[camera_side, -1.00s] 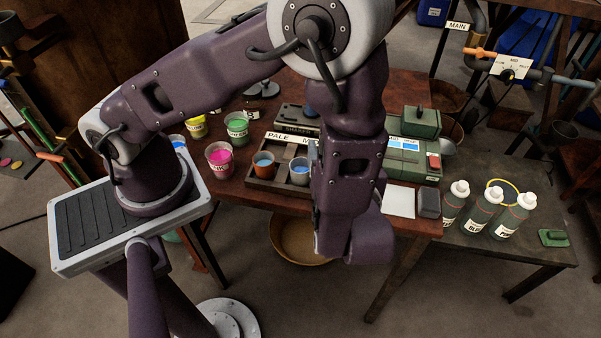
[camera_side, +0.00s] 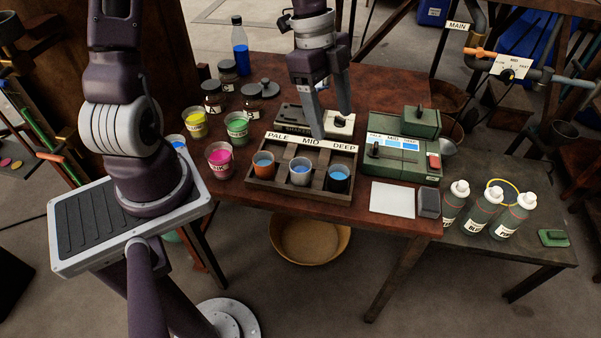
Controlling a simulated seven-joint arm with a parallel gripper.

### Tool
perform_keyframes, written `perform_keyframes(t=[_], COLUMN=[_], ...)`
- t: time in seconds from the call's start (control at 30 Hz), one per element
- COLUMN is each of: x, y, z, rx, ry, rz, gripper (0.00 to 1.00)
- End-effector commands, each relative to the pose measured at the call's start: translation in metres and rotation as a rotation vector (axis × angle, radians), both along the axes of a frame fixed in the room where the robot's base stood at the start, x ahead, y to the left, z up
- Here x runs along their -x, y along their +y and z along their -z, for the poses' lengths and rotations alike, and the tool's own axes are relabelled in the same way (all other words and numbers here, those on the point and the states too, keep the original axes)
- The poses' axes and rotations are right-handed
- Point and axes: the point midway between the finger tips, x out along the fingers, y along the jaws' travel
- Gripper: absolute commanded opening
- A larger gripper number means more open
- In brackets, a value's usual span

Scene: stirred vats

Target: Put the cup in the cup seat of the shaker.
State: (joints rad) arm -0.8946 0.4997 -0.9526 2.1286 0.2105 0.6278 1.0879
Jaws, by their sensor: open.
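The shaker (camera_side: 291,115) is a low dark unit with a lettered front, behind the labelled tray. At its right end is a pale block (camera_side: 345,131) with a dark round spot, partly behind my fingers; I cannot tell if this is the cup seat. My gripper (camera_side: 331,120) is open, pointing down over the shaker's right part, with nothing seen between its fingers.
Pink (camera_side: 220,163), green (camera_side: 237,132) and yellow (camera_side: 194,127) paint cups stand left of the tray. Dark-lidded jars (camera_side: 213,103) and a blue bottle (camera_side: 240,50) are behind them. A green device (camera_side: 403,160), white sheet (camera_side: 392,200) and dark block (camera_side: 428,204) are at right.

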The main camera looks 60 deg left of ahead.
Motion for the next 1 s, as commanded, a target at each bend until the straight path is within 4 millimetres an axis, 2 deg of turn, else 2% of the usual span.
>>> perform_keyframes(t=[0.1,0.2,0.4,0.53,0.87,1.0], x=[0.017,0.031,0.031,0.030,0.030,0.032], y=[0.038,0.065,0.060,0.060,0.057,0.055], z=[0.000,0.003,0.060,0.091,0.138,0.165], rx=[-0.100,-0.177,-0.165,-0.165,-0.165,-0.165], ry=[0.019,0.043,0.046,0.044,0.042,0.043], rz=[0.085,0.149,0.152,0.150,0.146,0.148], gripper=[0.69,0.69,0.69,0.69,0.69,0.69])
